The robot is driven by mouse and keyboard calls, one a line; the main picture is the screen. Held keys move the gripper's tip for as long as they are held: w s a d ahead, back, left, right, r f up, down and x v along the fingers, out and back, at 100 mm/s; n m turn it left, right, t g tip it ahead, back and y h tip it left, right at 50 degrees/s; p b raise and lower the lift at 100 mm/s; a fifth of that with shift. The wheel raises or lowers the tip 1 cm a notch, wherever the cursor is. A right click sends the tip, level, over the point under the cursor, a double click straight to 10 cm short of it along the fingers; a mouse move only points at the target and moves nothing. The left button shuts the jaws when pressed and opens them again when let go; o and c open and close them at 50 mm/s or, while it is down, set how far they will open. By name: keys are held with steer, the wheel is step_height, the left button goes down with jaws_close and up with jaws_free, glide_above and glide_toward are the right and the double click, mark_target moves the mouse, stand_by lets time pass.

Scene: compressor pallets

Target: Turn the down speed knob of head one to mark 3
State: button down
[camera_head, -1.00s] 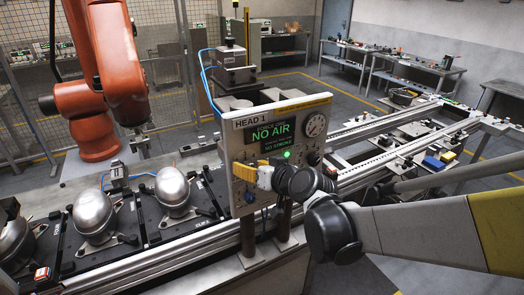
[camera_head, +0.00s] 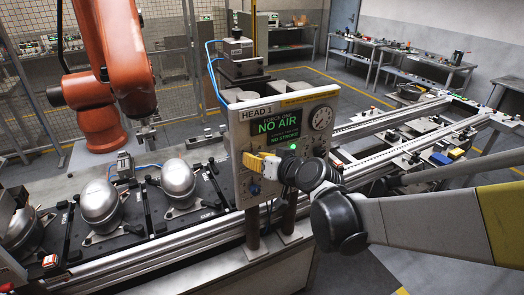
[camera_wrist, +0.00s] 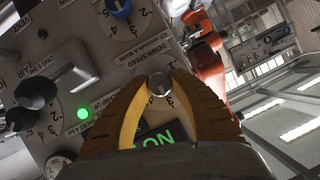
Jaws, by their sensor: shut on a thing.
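The HEAD 1 panel (camera_head: 240,148) stands upright in the head view, facing me. My gripper (camera_wrist: 161,82) has yellow fingers closed around a small silver knob (camera_wrist: 159,87) beside the DOWN SPEED label (camera_wrist: 136,55) in the wrist view. Several scale numbers show around it, but I cannot tell which mark the knob points to. The fingers hide part of the scale. In the head view my gripper (camera_head: 253,161) is against the panel's lower left, and the knob is hidden there.
In the wrist view a blue knob (camera_wrist: 119,8) and black knobs (camera_wrist: 38,92) sit close by. A green lamp (camera_wrist: 83,114) is lit. The panel display (camera_head: 279,127) reads NO AIR. Silver compressors (camera_head: 178,180) stand left of the panel; an orange robot (camera_head: 103,75) is behind.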

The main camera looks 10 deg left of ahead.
steer(key=c, duration=1.1)
jaws_free()
steer(key=v, duration=1.2)
steer(key=shift+a, duration=0.1)
